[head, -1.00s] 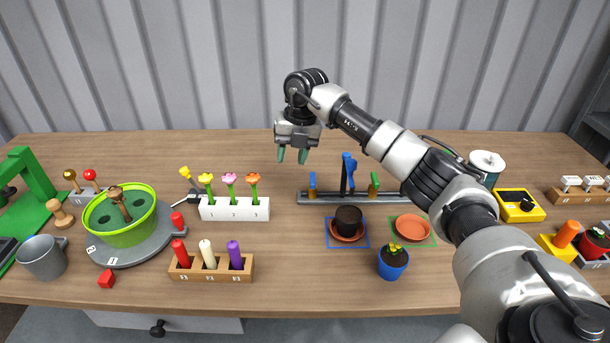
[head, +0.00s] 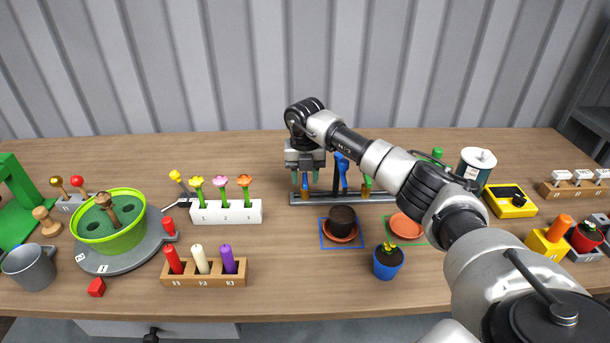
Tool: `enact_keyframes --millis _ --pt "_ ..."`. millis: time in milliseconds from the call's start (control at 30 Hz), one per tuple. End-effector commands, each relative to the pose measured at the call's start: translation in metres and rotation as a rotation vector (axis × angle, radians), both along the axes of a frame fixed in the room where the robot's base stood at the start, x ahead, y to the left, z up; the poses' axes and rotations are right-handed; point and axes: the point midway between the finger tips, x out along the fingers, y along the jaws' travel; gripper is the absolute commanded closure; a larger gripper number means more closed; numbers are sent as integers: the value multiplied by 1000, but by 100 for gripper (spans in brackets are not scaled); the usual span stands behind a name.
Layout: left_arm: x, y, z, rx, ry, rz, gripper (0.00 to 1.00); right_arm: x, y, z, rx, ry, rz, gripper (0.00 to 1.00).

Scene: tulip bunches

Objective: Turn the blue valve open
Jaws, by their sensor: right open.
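A dark grey rail (head: 385,197) at the back middle of the table carries upright fittings. At its left is a small blue valve handle (head: 305,181) on a brass-coloured body. A taller blue lever (head: 342,170) stands at the middle, and a green handle (head: 366,183) stands to the right. My right gripper (head: 305,179) points down over the left blue handle. Its open fingers appear on either side of that handle; I cannot tell whether they touch it. The gripper body partly hides the handle's top. My left gripper is not in view.
In front of the rail are a dark pot (head: 342,218) on a saucer, an empty terracotta saucer (head: 407,226) and a blue pot (head: 387,265). A white flower holder (head: 226,212) stands left. My right arm covers the right-hand part.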

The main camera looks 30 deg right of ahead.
Motion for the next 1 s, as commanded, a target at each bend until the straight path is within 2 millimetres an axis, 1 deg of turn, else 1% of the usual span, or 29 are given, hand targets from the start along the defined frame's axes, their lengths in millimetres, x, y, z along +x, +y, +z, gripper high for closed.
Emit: enact_keyframes --millis 267,300,467,500,567,833,1000 --pt "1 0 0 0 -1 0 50 0 0 -3 1 1 0 60" --pt "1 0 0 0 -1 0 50 0 0 -3 1 1 0 61" --pt "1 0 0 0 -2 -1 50 0 0 -3 1 1 0 86" --pt "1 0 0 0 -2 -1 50 0 0 -3 1 1 0 92" --pt "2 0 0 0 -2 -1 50 0 0 -3 1 1 0 100" --pt "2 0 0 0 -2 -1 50 0 0 -2 0 0 14 100" --pt "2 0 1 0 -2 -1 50 0 0 -1 0 1 72 100"
